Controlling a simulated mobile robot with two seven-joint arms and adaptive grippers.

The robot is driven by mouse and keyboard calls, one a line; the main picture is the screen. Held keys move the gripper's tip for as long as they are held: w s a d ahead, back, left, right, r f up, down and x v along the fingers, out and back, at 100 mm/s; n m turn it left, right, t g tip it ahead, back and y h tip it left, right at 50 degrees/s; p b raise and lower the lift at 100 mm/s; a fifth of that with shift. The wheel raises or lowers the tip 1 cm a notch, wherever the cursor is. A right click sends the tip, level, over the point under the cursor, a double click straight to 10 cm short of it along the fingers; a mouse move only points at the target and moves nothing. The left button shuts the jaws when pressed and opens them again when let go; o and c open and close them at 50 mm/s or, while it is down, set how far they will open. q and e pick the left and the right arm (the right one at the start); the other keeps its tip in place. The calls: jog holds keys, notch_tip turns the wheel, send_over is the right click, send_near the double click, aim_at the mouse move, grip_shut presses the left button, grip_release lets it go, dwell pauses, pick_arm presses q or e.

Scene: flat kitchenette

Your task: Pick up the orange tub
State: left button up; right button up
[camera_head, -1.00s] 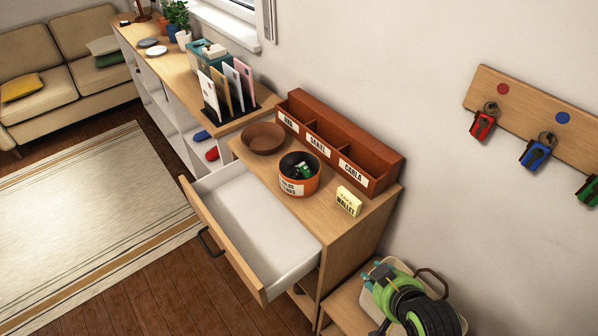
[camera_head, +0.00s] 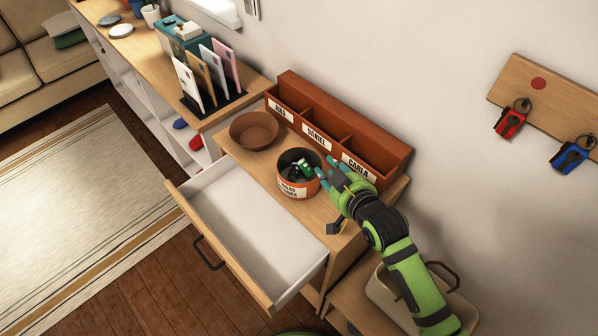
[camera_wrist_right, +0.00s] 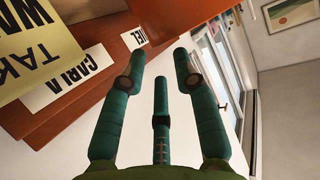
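The orange tub (camera_head: 297,190) stands upright on the cabinet top, with a white label on its front and small dark and green items inside. My right gripper (camera_head: 328,168) is at the tub's right side, its teal fingertips close to the rim; I cannot tell whether they touch. In the right wrist view the three fingers (camera_wrist_right: 160,75) are spread apart with nothing held between them. The tub cannot be clearly made out there. My left gripper is not in view.
A reddish-brown organizer (camera_head: 285,82) with name labels stands behind the tub, and a brown bowl (camera_head: 254,130) to its left. The white drawer (camera_head: 240,230) is open in front. A yellow note (camera_wrist_right: 35,50) shows beside the fingers in the wrist view. A basket (camera_head: 390,300) is at lower right.

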aim_at(320, 161)
jog(key=p+x, duration=0.1)
jog(key=x, duration=0.2)
jog(key=shift+w+f, duration=0.25)
jog(key=shift+w, duration=0.05)
jog(key=shift+w+a+f, duration=0.25)
jog(key=shift+w+f, duration=0.05)
jog(key=shift+w, duration=0.2)
jog(key=c, duration=0.6)
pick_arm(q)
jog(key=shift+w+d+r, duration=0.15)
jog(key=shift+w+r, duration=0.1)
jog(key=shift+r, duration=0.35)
pick_arm(e)
grip_shut()
